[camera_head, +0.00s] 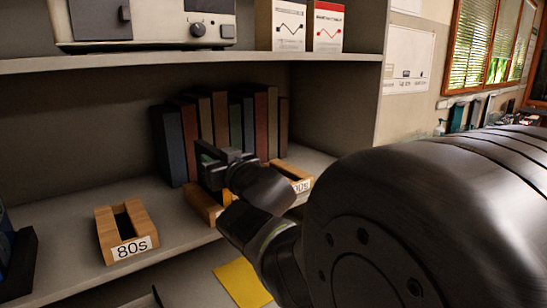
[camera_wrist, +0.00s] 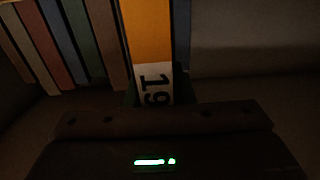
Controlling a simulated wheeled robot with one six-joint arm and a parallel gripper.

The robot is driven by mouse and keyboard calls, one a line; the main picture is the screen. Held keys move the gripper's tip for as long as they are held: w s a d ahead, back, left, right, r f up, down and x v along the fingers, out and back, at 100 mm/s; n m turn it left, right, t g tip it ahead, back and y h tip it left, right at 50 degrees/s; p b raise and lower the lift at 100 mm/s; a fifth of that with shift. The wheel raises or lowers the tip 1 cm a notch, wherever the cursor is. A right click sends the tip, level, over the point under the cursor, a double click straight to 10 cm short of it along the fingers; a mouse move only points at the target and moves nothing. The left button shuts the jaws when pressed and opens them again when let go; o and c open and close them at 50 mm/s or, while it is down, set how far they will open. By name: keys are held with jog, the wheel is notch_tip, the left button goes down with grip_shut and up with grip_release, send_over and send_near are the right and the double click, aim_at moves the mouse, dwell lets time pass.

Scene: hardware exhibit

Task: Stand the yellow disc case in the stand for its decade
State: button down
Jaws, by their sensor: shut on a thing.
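In the wrist view my gripper (camera_wrist: 152,100) is shut on the yellow disc case (camera_wrist: 147,35). The case carries a white label reading "19"; the rest of the label is hidden. In the head view my gripper (camera_head: 222,165) is over the middle of the shelf, and a yellow sliver (camera_head: 227,196) shows just below it. The wooden 80s stand (camera_head: 107,232) is at the left, with its slot empty. Another wooden stand (camera_head: 203,207) is under my gripper, its label hidden. A third stand (camera_head: 300,183) is at the right, its label partly hidden and ending in "0s".
A row of dark books or cases (camera_head: 220,120) stands behind the stands. An upper shelf (camera_head: 150,63) runs above. My arm covers the right side of the head view. A flat yellow sheet (camera_head: 243,282) lies lower down. Shelf room is clear between the 80s stand and the middle stand.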

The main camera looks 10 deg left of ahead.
jog(key=shift+f+b, duration=0.45)
jog(key=shift+f, duration=0.2)
jog(key=c, duration=1.2)
grip_release()
jog(key=shift+o, duration=0.2)
jog(key=p+v, duration=0.4)
jog(key=v, duration=0.4)
